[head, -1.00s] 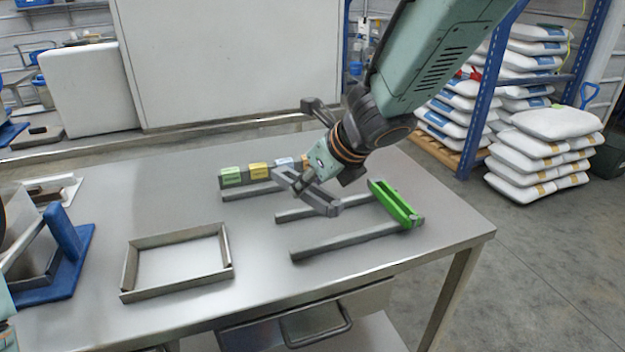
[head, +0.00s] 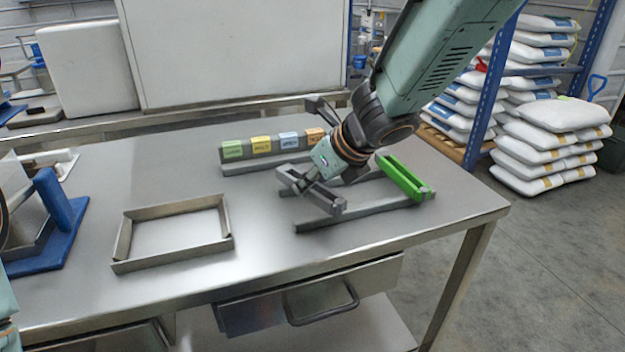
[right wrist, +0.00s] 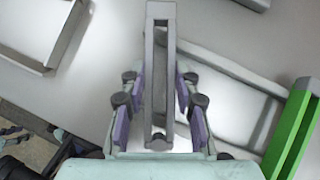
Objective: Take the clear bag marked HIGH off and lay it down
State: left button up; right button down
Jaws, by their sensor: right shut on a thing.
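My right gripper (head: 322,175) is shut on a grey slotted bar (head: 306,194) above the right part of the steel table. In the right wrist view the bar (right wrist: 160,20) stands lengthwise between the purple-padded fingers (right wrist: 160,92). A green slotted bar (head: 405,178) lies just right of it, at the end of grey rails (head: 370,211); its green side also shows in the right wrist view (right wrist: 290,135). I make out no clear bag and no HIGH mark. My left gripper is not in view.
A rail with green, yellow, blue and orange labels (head: 262,147) lies behind the gripper. An empty rectangular metal frame (head: 228,228) lies left of it. A blue stand (head: 62,222) is at the far left. Bare table lies between frame and rails.

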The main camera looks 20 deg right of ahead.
jog(key=shift+d, duration=0.15)
jog(key=shift+f, duration=0.3)
jog(key=shift+f+b, duration=0.35)
jog(key=shift+b, duration=0.25)
jog(key=c, duration=0.9)
grip_release()
jog(key=shift+v, duration=3.6)
jog(key=shift+s, duration=0.1)
